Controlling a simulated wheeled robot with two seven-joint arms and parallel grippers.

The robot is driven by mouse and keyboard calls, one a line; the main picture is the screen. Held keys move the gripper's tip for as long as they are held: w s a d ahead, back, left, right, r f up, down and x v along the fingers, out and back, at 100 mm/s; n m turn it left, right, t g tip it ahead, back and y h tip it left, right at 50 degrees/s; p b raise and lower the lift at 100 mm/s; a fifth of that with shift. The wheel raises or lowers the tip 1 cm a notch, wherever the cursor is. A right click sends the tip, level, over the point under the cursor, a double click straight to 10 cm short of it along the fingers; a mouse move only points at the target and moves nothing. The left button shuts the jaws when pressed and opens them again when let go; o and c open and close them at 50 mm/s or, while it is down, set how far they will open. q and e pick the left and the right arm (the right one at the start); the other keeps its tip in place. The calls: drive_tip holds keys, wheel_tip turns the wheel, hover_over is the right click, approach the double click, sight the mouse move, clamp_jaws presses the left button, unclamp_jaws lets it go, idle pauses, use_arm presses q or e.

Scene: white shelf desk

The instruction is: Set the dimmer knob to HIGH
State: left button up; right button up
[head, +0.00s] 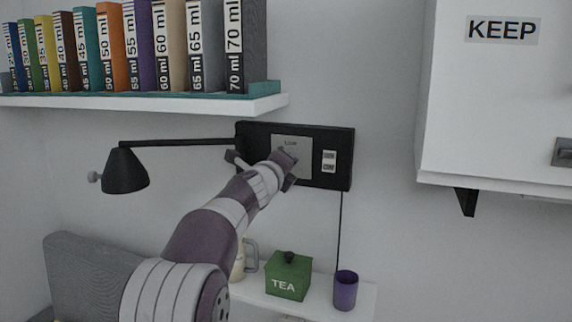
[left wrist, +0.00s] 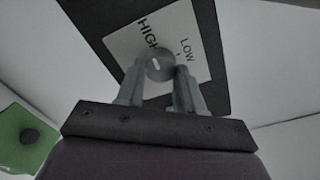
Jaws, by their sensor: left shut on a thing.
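A black wall panel (head: 334,136) carries a light dimmer plate (head: 304,165). The plate's LOW label shows in the head view. In the left wrist view the plate (left wrist: 128,42) shows both HIGH and LOW labels, with a round grey knob (left wrist: 160,67) below them. The knob has a short white mark on its face; I cannot tell which label it points to. My left gripper (left wrist: 160,74) is shut on the knob, one finger on each side. In the head view my left gripper (head: 287,160) hides the knob. My right gripper is not in view.
Two small switches (head: 329,161) sit right of the plate. A black lamp (head: 125,172) reaches left from the panel. A book shelf (head: 200,102) hangs above left, a white cabinet (head: 490,110) at right. Below stand a green TEA box (head: 288,277) and purple cup (head: 345,291).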

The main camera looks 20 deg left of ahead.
use_arm(q)
drive_tip(key=o, duration=1)
drive_tip(key=shift+o, duration=0.2)
drive_tip(key=s+d+b, duration=0.1)
drive_tip(key=s+b, duration=0.1)
drive_tip(key=s, duration=1)
drive_tip(key=shift+s+r, duration=0.15)
drive_tip(key=shift+s, duration=0.1)
drive_tip(key=shift+d, duration=0.1)
